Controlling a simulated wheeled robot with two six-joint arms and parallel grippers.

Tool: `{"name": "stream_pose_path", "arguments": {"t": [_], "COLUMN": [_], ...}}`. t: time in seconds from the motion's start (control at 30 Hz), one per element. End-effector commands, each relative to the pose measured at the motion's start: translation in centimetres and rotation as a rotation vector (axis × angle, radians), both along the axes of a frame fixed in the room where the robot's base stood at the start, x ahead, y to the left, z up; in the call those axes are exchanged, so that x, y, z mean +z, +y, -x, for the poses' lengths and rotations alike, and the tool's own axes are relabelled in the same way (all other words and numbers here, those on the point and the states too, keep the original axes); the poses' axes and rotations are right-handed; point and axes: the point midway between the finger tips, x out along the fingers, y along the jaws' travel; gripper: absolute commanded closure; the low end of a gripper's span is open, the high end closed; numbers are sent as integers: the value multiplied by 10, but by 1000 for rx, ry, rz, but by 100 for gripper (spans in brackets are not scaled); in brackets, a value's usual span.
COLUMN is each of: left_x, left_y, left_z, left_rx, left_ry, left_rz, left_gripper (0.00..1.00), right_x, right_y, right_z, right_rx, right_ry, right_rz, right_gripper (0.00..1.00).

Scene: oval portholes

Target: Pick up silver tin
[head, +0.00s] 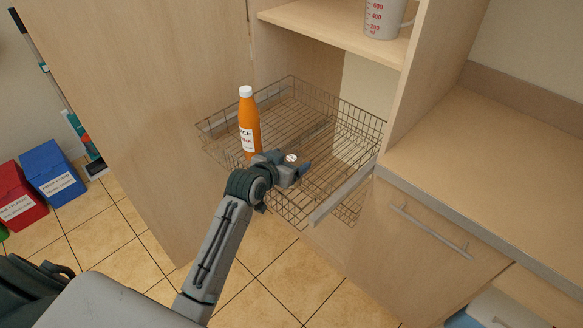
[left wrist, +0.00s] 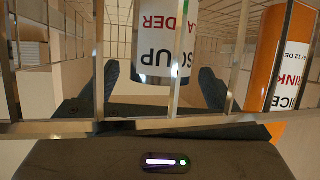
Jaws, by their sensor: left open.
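The silver tin (left wrist: 163,65) with a white SOUP label hangs inverted in the left wrist view, between the two dark fingers. In the head view only its pale top (head: 291,159) shows, mostly hidden by my left gripper (head: 293,167). The left gripper is open, with a finger on each side of the tin in the left wrist view. I cannot tell whether either finger touches it. The tin stands in the wire basket (head: 340,120). My right gripper is not in view.
An orange juice bottle (head: 248,125) stands in the basket, left of the tin. It also shows at right in the left wrist view (left wrist: 273,60). Basket wires cross in front of the wrist camera. A measuring jug (head: 383,18) is on the shelf above. The counter (head: 500,150) is bare.

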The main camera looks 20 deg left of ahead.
Motion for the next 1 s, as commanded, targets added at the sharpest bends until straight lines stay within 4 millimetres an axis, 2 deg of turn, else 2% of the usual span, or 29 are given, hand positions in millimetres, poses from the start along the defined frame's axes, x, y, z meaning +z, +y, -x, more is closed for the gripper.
{"name": "stream_pose_path", "arguments": {"t": [0.17,0.43,0.47,0.7,0.77,1.0], "left_x": [-7,-9,-9,-9,-9,-6], "left_y": [-3,-3,-3,-3,-3,-3], "left_z": [-19,-21,-21,-21,-21,-21], "left_rx": [0,0,0,0,0,0], "left_ry": [1,-1,-1,0,0,-3], "left_rz": [1,0,0,0,0,0], "left_gripper": [19,19,23,70,81,81], "right_x": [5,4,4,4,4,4], "right_y": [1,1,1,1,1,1], "right_z": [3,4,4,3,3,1], "right_rx": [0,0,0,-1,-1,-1], "right_ry": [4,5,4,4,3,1], "right_rz": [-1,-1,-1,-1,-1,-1], "right_gripper": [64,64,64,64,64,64]}}
